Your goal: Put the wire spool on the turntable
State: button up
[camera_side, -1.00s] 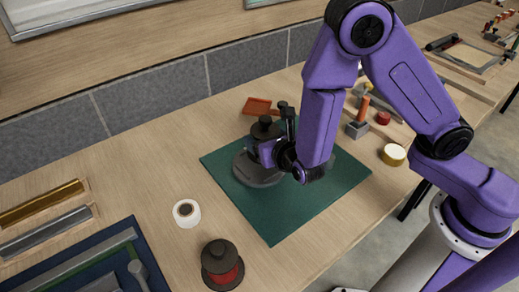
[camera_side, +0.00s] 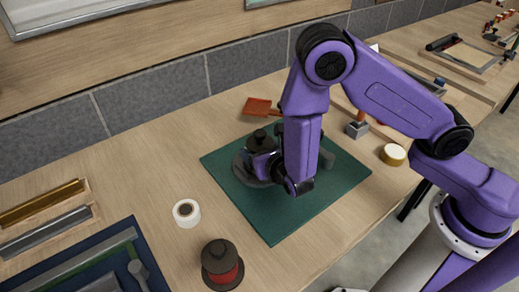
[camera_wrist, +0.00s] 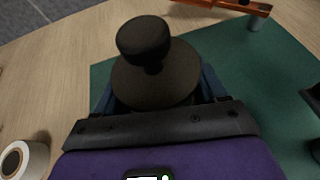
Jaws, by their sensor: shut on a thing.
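My gripper (camera_side: 266,164) is over the green mat, shut on a dark spool with a round knob on top (camera_side: 261,141). The spool also shows in the wrist view (camera_wrist: 150,75), upright between the fingers; its lower part is hidden by the gripper. A grey round disc, which looks like the turntable (camera_side: 241,170), lies on the mat under the spool, mostly hidden by my gripper. I cannot tell whether the spool touches it. A similar dark spool with a red winding (camera_side: 221,266) stands on the bench at the front.
The green mat (camera_side: 275,225) is bare at its front. A white tape roll (camera_side: 186,213) stands left of it. A dark blue tray (camera_side: 110,255) is at the front left.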

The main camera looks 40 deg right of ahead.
jog(key=o, duration=1.3)
